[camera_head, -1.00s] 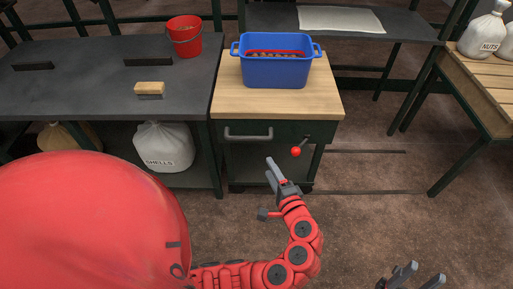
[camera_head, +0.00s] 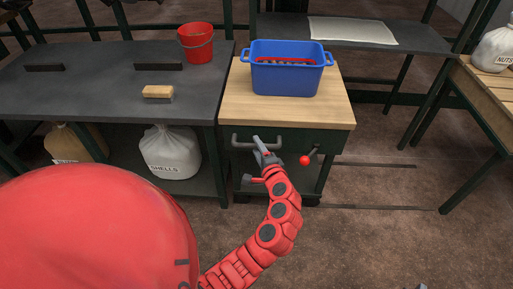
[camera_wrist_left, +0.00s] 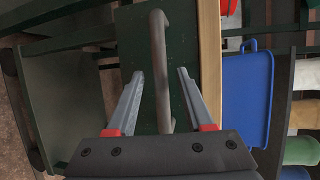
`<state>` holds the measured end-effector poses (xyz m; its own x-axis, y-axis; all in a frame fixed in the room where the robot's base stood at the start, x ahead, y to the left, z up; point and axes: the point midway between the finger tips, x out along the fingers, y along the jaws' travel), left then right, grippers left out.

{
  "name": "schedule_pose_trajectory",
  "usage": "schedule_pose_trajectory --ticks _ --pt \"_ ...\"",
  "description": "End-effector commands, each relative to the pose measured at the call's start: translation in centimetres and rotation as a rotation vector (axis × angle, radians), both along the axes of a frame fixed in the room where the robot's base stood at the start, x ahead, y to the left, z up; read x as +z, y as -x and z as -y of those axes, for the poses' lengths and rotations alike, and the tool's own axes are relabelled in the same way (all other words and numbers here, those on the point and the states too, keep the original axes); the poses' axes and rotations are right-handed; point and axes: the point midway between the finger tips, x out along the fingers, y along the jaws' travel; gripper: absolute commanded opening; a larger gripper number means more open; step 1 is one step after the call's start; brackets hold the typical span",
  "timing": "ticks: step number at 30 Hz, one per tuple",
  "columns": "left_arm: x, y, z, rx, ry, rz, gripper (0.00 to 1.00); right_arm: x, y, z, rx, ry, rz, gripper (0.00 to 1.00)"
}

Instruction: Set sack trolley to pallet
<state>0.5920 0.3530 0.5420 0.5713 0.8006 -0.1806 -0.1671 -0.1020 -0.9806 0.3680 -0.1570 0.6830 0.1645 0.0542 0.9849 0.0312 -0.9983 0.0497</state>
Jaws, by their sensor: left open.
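A wheeled cart (camera_head: 334,118) with a wooden top and a dark green body stands ahead; I cannot tell whether it is the sack trolley. Its grey bar handle (camera_head: 241,144) is on the front. My left gripper (camera_head: 258,146) is at this handle. In the left wrist view, the handle (camera_wrist_left: 158,45) runs between the two open fingers of my left gripper (camera_wrist_left: 161,76), which are apart from each other. Only a small tip of my right gripper (camera_head: 424,286) shows at the bottom edge. I cannot make out a pallet.
A blue tub (camera_head: 286,79) sits on the cart. A red lever knob (camera_head: 305,160) sticks out at its front right. A grey bench (camera_head: 100,95) stands left, with a red bucket (camera_head: 196,45), a brush (camera_head: 158,92) and a SHELLS sack (camera_head: 172,153). A slatted table (camera_head: 490,90) is right.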

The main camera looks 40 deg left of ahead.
Motion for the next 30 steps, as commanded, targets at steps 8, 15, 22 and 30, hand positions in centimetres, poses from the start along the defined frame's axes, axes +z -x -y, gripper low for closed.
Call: schedule_pose_trajectory --ticks 8,15,22,30 --pt "-0.25 -0.93 -1.18 -0.002 0.001 0.001 0.52 -0.28 0.02 0.00 0.000 0.001 0.001 0.44" --pt "-0.23 -0.90 -1.15 -0.002 0.000 0.000 0.43 -0.26 0.01 0.00 0.000 0.001 0.001 0.44" --pt "-0.24 -0.89 -1.14 -0.002 0.000 0.000 0.02 -0.26 0.01 0.00 0.000 0.001 0.001 0.44" --pt "-0.27 -0.87 -1.14 -0.002 0.000 0.000 0.00 -0.27 0.02 0.00 0.000 0.001 0.001 0.44"
